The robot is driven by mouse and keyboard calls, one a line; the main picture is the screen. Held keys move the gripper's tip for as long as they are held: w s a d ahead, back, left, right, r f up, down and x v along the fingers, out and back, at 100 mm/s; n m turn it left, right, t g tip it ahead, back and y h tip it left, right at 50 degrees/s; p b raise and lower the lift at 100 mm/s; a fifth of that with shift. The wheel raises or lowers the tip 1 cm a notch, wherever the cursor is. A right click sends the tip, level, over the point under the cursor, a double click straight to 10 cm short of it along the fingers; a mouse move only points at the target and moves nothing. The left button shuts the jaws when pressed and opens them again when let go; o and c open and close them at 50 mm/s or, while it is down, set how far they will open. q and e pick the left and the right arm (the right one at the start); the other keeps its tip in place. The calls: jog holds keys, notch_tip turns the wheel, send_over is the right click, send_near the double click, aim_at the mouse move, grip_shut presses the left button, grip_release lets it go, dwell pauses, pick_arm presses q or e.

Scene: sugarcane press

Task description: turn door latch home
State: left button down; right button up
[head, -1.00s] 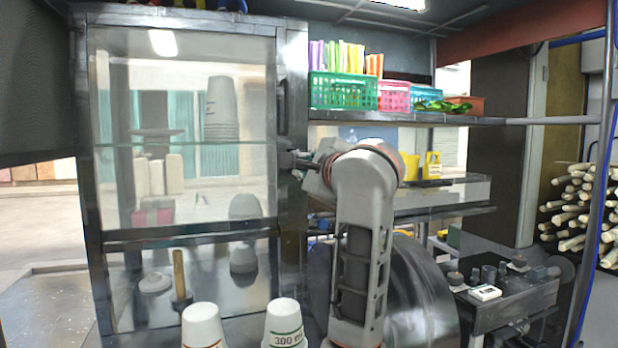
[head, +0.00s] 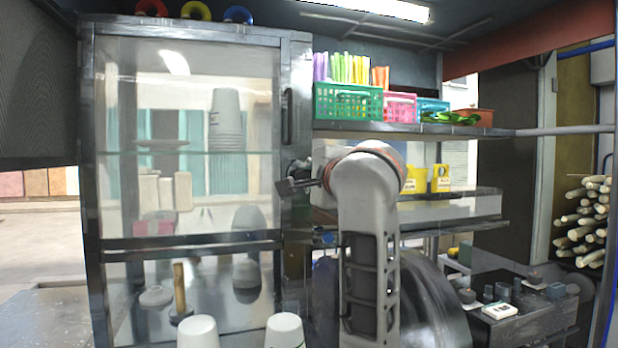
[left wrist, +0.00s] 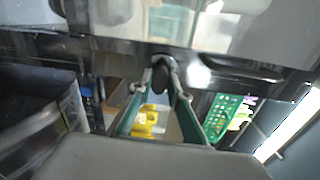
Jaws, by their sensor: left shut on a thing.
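The glass-fronted cabinet door (head: 185,140) is shut on the left of the head view, with a dark door latch (head: 298,168) on its right edge. My left gripper (head: 291,185) is at this latch, its arm coming across in front of the cabinet's right side. In the left wrist view, the dark rounded latch knob (left wrist: 165,72) sits between the fingertips of my left gripper (left wrist: 163,84), which is shut on it. The latch's exact angle is hard to tell, as the gripper partly covers it. My right gripper is not in view.
A dark vertical handle (head: 287,117) is above the latch. White cups (head: 285,331) stand in front of the cabinet. A shelf with a green basket (head: 348,103) is to the upper right. A large metal drum (head: 425,300) is behind my arm.

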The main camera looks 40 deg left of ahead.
pick_arm(q)
jog(key=c, duration=1.9)
grip_release()
jog(key=v, duration=1.2)
jog(key=shift+s, duration=0.1)
